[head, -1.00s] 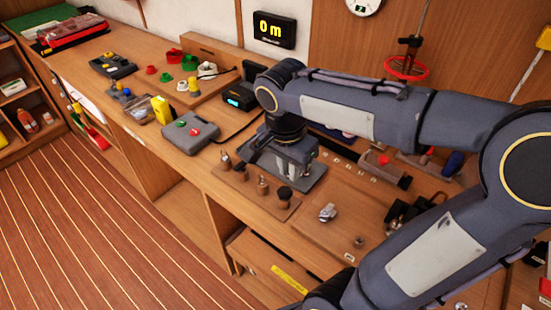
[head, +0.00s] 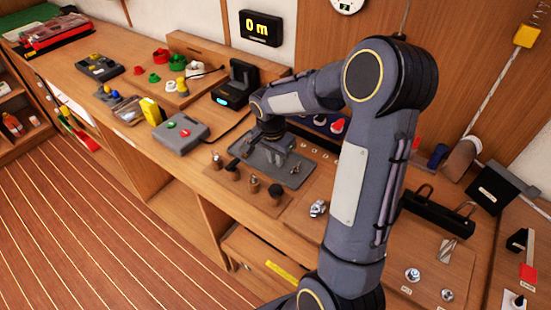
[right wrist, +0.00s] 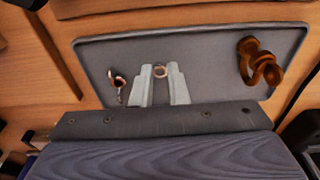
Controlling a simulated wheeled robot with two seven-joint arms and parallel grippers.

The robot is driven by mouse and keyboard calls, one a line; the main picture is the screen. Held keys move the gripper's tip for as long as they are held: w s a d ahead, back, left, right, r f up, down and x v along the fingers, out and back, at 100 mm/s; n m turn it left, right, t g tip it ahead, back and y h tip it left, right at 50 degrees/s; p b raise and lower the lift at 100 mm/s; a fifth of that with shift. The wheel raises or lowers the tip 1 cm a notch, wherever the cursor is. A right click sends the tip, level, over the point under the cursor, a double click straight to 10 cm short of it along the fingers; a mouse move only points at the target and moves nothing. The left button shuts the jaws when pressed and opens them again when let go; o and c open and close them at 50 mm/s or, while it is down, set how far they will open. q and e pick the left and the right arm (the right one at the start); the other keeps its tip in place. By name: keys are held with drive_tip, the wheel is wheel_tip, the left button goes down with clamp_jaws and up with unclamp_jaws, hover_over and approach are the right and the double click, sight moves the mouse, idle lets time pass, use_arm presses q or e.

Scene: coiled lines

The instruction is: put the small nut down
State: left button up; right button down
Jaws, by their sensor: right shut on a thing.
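My right gripper (head: 282,160) is over the grey tray (head: 297,178) on the bench, its fingers pointing down. In the right wrist view, the two pale fingers (right wrist: 162,82) are close together over the tray (right wrist: 205,52). The small nut (right wrist: 160,70), a small metal ring, shows at the fingertips, and the gripper is shut on it. Whether the nut touches the tray I cannot tell. A small copper-coloured fitting (right wrist: 118,84) lies left of the fingers, and a brown looped piece (right wrist: 260,62) lies on the right side of the tray. My left gripper is not in view.
A wooden board with several dark-topped pegs (head: 253,184) stands in front of the tray. A grey box with coloured buttons (head: 181,132) and a dark stand with a blue display (head: 238,82) are to the left. Bare tray surface lies around the fingers.

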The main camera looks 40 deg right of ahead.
drive_tip(key=shift+f, duration=0.5)
drive_tip(key=shift+f, duration=0.15)
drive_tip(key=c, duration=1.4)
unclamp_jaws()
wheel_tip(320, 180, up, 11)
drive_tip(key=a, duration=0.1)
drive_tip(key=s+a+n+t+y, duration=0.2)
drive_tip(key=s+a+n, duration=0.4)
drive_tip(key=s, duration=0.4)
drive_tip(key=s+a+n+t+y, duration=0.3)
drive_tip(key=s+a+n, duration=0.4)
drive_tip(key=s+a, duration=0.2)
drive_tip(key=shift+s+r, duration=0.35)
drive_tip(key=shift+s, duration=0.25)
